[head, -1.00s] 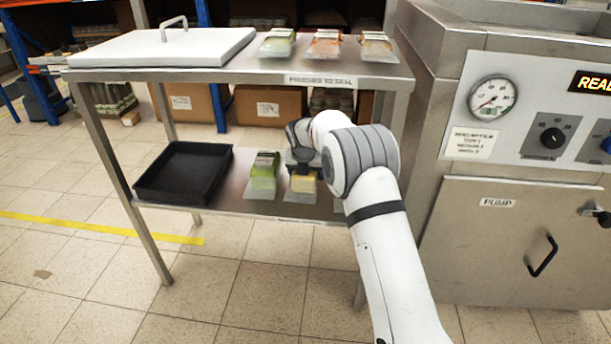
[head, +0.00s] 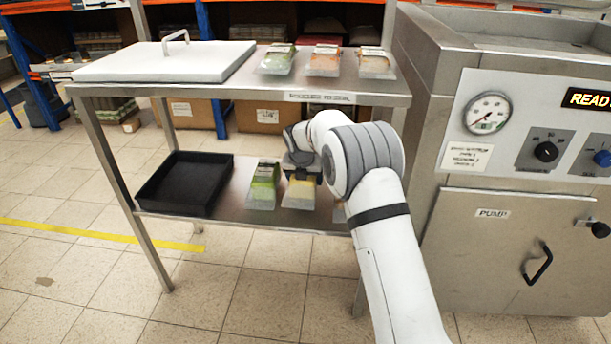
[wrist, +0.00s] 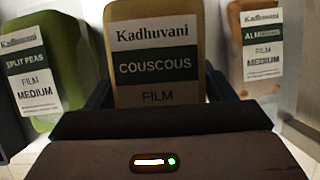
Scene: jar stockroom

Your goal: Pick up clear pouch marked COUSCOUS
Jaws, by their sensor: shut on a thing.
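The clear pouch marked COUSCOUS (wrist: 157,35) stands in the middle of the wrist view, with yellowish contents and a Kadhuvani label. My gripper (wrist: 158,100) is shut on it, with a dark finger at each side of the pouch. The lower part of its label is hidden behind my gripper's body. In the head view the yellow couscous pouch (head: 299,194) is on or just above the lower shelf, partly covered by my gripper (head: 302,165). I cannot tell whether it touches the shelf.
A green split peas pouch (head: 263,188) is close on the left, and an ALM-labelled pouch (wrist: 262,45) on the right. A black tray (head: 184,180) sits left on the lower shelf (head: 230,217). The upper shelf (head: 330,82) is overhead, holding several pouches.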

